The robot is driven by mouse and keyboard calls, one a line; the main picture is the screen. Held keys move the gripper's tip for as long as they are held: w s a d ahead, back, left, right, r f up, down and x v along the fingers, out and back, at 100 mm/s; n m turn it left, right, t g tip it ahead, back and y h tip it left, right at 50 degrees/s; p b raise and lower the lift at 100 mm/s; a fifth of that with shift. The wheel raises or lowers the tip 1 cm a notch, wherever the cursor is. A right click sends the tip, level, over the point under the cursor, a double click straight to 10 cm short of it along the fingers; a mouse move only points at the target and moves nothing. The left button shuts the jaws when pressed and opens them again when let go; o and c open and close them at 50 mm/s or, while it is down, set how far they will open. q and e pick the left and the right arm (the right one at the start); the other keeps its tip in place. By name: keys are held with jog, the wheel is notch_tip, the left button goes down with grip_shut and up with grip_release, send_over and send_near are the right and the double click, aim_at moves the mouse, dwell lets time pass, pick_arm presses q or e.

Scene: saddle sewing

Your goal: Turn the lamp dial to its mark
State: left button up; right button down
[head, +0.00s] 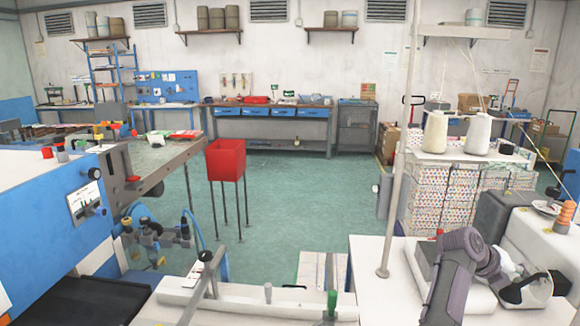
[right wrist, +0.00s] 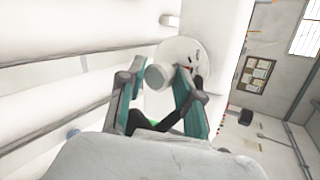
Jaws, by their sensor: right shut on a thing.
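The lamp dial shows in the right wrist view as a pale round knob (right wrist: 157,77) in front of a white disc (right wrist: 196,50) with small dark and red marks. My right gripper (right wrist: 158,70) has its two teal-padded fingers on either side of the knob and is shut on it. Whether the knob lines up with a mark cannot be told. In the head view my right gripper (head: 545,280) is at the lower right, close against the white sewing machine (head: 545,230). The dial cannot be made out there. My left gripper is not in view.
A pale pole (head: 398,150) rises from the white table (head: 375,300) left of my right arm. Thread cones (head: 477,133) stand on a patterned stack behind. A blue machine (head: 40,230) is at the left. The green floor (head: 290,200) between is open, beside a red bin (head: 226,160).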

jog(key=shift+s+f+m+t+b, duration=0.15)
jog(key=shift+m+t+b, duration=0.3)
jog(key=shift+b, duration=0.4)
jog(key=shift+t, duration=0.35)
jog(key=shift+m+t+h+b, duration=0.3)
jog(key=shift+m+b, duration=0.25)
jog(key=shift+b, duration=0.65)
jog(key=shift+m+t+b, duration=0.3)
jog(key=shift+t+b, duration=0.1)
jog(key=shift+b, duration=0.45)
